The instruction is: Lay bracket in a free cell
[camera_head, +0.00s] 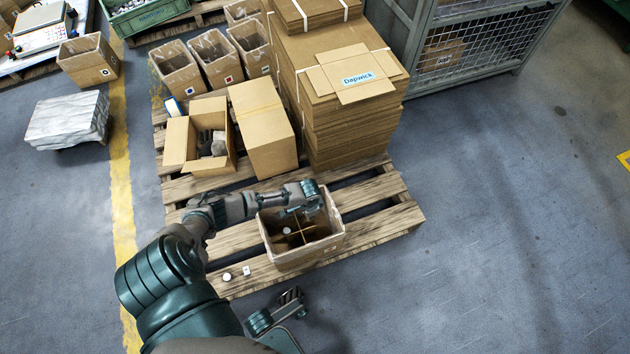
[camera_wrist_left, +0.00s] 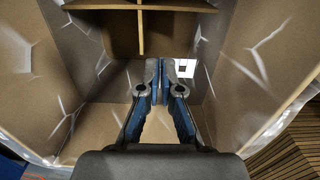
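An open cardboard box with a cross divider (camera_head: 331,243) stands at the pallet's front; the divider (camera_wrist_left: 141,30) shows at the top of the left wrist view. My left gripper (camera_head: 298,212) is above this box, pointing into it. In the wrist view its fingertips (camera_wrist_left: 161,68) are nearly together, with no part clearly visible between them. A white patch with a dark mark (camera_wrist_left: 185,67) lies just right of the fingertips. I cannot make out a bracket for certain. My right gripper (camera_head: 291,296) is in front of the pallet, too small to judge.
An open carton with grey parts (camera_head: 178,142) and a closed carton (camera_head: 264,130) stand behind the box. A tall stack of flat cardboard (camera_head: 352,125) rises behind right. Floor to the right is clear.

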